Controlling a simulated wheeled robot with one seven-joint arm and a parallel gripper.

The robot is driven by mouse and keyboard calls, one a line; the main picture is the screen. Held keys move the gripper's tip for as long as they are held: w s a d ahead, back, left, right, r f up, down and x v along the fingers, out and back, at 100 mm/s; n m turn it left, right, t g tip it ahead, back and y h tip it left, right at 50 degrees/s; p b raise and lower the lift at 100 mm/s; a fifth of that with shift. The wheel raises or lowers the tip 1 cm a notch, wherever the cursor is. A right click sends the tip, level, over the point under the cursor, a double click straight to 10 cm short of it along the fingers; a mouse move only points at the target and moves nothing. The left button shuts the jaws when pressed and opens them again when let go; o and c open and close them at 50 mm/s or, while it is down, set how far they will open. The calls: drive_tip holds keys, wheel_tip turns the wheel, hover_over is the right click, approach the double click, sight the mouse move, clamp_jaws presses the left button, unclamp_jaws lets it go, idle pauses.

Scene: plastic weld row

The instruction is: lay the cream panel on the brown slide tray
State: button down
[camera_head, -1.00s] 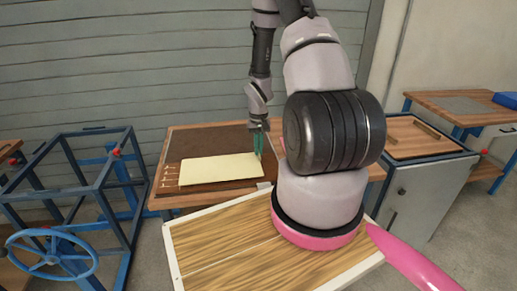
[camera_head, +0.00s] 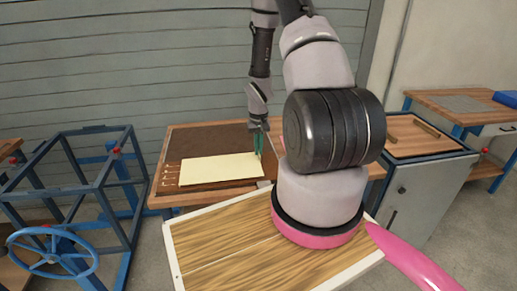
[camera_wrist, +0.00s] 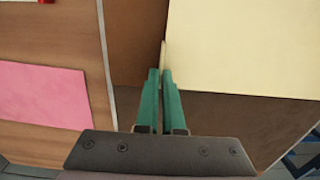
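The cream panel (camera_head: 220,170) is a flat, pale rectangle over the front part of the brown slide tray (camera_head: 208,142), near level. I cannot tell whether it rests fully on the tray or sits just above it. My gripper (camera_head: 258,143) is at the panel's right end, pointing down. In the wrist view, the cream panel (camera_wrist: 240,45) fills the upper right. The green fingers of my gripper (camera_wrist: 161,75) are close together, with a thin cream edge of the panel between their tips. The tray's dark surface (camera_wrist: 220,115) shows beneath the panel.
A wooden board with a pale rim (camera_head: 220,245) is in front of the tray. A blue frame with a handwheel (camera_head: 50,255) stands at left. A grey cabinet (camera_head: 425,195) stands at right. A pink sheet (camera_wrist: 45,95) lies on wood beside my gripper.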

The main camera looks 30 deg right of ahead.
drive_tip(key=shift+f, duration=0.4)
idle(0.3)
drive_tip(key=c, duration=0.6)
unclamp_jaws()
drive_tip(key=shift+o, duration=0.2)
drive_tip(key=shift+r, duration=3.55)
